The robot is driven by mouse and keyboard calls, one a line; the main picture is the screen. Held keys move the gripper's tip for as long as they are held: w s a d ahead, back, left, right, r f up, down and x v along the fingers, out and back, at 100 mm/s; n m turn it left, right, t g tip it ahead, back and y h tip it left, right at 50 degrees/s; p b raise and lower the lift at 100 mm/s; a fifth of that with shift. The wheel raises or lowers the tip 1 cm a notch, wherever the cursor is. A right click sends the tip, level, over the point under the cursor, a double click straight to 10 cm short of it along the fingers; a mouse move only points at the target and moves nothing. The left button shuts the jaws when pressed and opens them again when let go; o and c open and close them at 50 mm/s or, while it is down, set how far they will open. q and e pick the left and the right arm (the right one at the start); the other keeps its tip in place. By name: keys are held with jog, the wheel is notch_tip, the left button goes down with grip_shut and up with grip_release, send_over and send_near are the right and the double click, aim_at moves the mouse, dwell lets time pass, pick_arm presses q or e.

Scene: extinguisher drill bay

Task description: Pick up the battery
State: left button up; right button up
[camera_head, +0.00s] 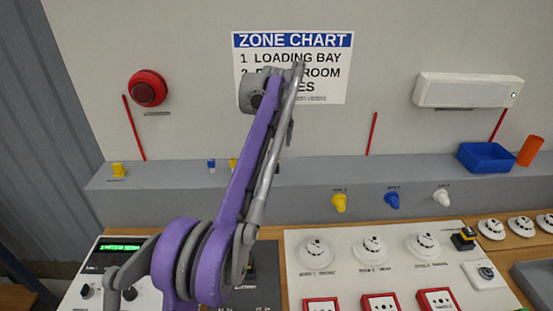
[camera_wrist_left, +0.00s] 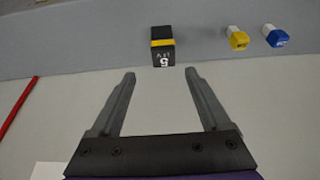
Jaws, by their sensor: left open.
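The battery (camera_wrist_left: 162,48) is a black block with a yellow band and white lettering. In the left wrist view it stands on the grey ledge, just beyond the fingertips and nearly centred between them. My left gripper (camera_wrist_left: 160,75) is open and empty, its two dark fingers apart and not touching the battery. In the head view my purple and grey left arm reaches up in front of the wall and hides most of the battery and the gripper. My right gripper is not in view.
Beside the battery on the ledge (camera_wrist_left: 80,45) are a yellow plug (camera_wrist_left: 238,38) and a blue plug (camera_wrist_left: 275,36). A blue tray (camera_head: 486,157) and orange cylinder (camera_head: 530,150) stand at the right. Below is a white panel (camera_head: 345,275) with detectors and red call points.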

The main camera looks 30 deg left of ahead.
aim_at(274, 153)
pick_arm(q)
jog(key=x, duration=0.4)
jog(key=shift+s+f, duration=0.15)
jog(key=shift+s, duration=0.15)
jog(key=shift+b+x, duration=0.35)
jog(key=shift+x, duration=2.55)
jog(key=shift+s+a, duration=0.1)
jog(key=shift+s, duration=0.05)
grip_shut()
